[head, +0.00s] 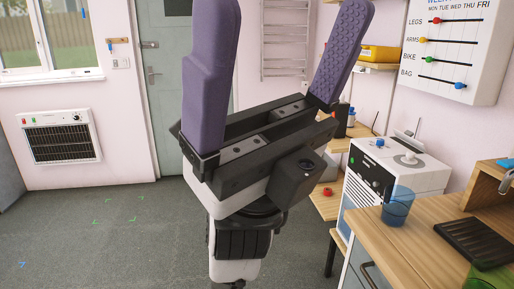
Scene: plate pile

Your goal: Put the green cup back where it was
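My gripper (285,8) fills the middle of the head view with its two purple fingers pointing up. The fingers are wide apart and nothing shows between them. I see no clearly green cup. A see-through blue cup (397,207) stands upright near the left edge of the wooden counter (435,225) at right, apart from my gripper. A green surface (488,277) shows at the lower right edge, partly cut off; I cannot tell what it is.
A white machine (398,170) stands behind the blue cup. A black ribbed tray (478,242) lies on the counter. A red ring-like object (327,191) sits on a lower wooden surface. Green corner marks (118,212) lie on the open grey floor at left.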

